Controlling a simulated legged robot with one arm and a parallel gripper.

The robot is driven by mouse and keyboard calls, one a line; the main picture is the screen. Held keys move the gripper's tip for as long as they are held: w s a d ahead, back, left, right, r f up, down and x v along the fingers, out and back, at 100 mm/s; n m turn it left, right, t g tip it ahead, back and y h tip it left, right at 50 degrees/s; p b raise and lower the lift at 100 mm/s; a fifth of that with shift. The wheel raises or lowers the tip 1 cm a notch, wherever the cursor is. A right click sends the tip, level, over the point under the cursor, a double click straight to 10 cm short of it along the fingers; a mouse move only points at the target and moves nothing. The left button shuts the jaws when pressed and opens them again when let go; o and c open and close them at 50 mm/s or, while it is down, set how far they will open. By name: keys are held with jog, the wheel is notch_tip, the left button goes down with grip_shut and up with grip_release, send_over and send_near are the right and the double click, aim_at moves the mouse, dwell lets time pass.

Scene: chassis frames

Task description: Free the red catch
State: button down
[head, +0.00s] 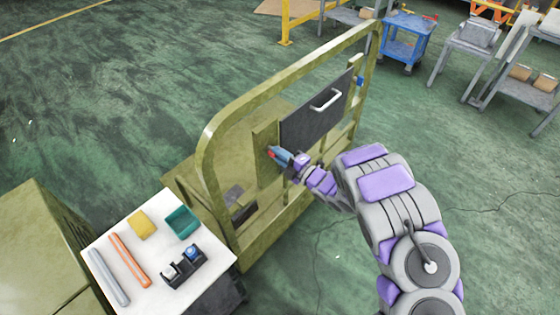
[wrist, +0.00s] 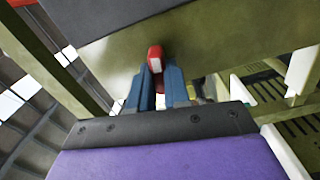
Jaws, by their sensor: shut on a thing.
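The red catch (wrist: 155,60) sits at the tips of my gripper in the wrist view, against an olive-green surface. My gripper (wrist: 158,75) has two blue fingers, and they are shut on the catch. In the head view, my gripper (head: 283,155) is at the olive chassis frame (head: 222,125), beside the lower left corner of a dark panel (head: 305,122) with a white handle (head: 325,99). Only a small bit of red shows there at the fingertips. The fingers hide most of the catch.
A white-topped table (head: 150,290) at lower left bears a teal tray (head: 182,222), a yellow block, two rods and a black holder. An olive cabinet (head: 40,250) stands at far left. A blue cart (head: 405,40) and grey benches stand at the back right. Green floor is clear at right.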

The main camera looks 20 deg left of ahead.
jog(key=shift+s+f+n+b, duration=0.15)
jog(key=shift+f+n+b, duration=0.1)
jog(key=shift+n+b, duration=0.7)
jog(key=shift+a, duration=0.1)
jog(key=c, duration=1.3)
grip_release()
jog(key=shift+o, duration=1.1)
jog(key=shift+a, duration=0.15)
jog(key=shift+r, duration=0.1)
jog(key=p+v, duration=0.3)
jog(key=v, duration=1.4)
jog(key=shift+p, duration=0.3)
